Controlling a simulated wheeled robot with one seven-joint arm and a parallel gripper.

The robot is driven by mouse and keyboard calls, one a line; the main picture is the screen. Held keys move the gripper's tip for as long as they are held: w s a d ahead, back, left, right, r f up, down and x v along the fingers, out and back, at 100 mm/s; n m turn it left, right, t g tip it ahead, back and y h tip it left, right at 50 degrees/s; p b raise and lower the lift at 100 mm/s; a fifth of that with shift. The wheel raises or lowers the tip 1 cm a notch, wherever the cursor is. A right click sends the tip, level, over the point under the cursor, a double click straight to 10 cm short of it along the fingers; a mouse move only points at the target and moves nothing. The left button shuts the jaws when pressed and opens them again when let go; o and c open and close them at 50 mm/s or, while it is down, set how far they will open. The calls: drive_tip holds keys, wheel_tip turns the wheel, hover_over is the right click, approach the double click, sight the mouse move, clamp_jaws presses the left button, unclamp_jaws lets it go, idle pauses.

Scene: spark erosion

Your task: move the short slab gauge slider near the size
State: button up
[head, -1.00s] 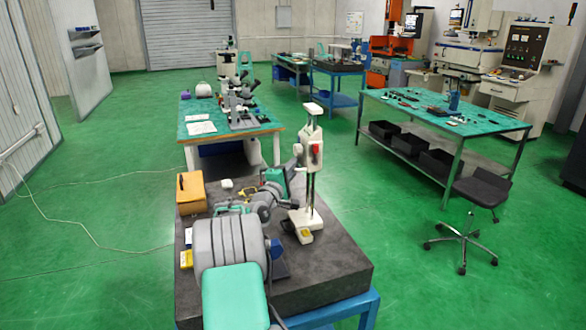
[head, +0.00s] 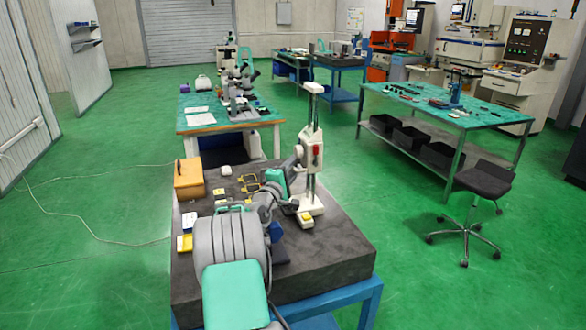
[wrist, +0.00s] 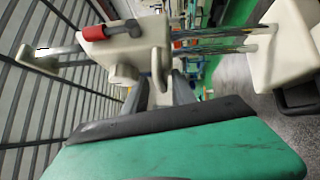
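The slab gauge is a white stand with two metal columns (wrist: 232,40) and a white base (head: 312,205). Its white slider (head: 313,150) with a red knob (head: 316,150) sits around the middle of the columns. In the wrist view the slider (wrist: 112,50), its red knob (wrist: 87,22) and the base (wrist: 280,55) lie sideways. My gripper (wrist: 160,88) has its grey fingers either side of a pale part of the slider and seems shut on it. The fingertips are partly hidden behind the slider.
The dark granite slab (head: 335,250) carries the gauge, an orange box (head: 188,179) and several small items. A yellow block (head: 306,219) lies by the gauge base. A stool (head: 475,205) stands to the right, with open green floor between.

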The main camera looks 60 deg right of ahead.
drive_tip(key=a+b, duration=0.2)
drive_tip(key=a, duration=0.5)
drive_tip(key=shift+a+f, duration=0.35)
drive_tip(key=shift+f, duration=0.1)
drive_tip(key=d+m+y+p, duration=0.1)
drive_tip(key=d+p, duration=0.1)
drive_tip(key=p, duration=0.1)
drive_tip(key=d+m+y+p, duration=0.1)
drive_tip(key=d+p, duration=0.1)
drive_tip(key=p, duration=0.1)
drive_tip(key=d+r+m+y+p, duration=0.1)
drive_tip(key=d+p, duration=0.1)
drive_tip(key=p, duration=0.1)
drive_tip(key=shift+s, duration=0.25)
drive_tip(key=shift+c, duration=0.5)
clamp_jaws()
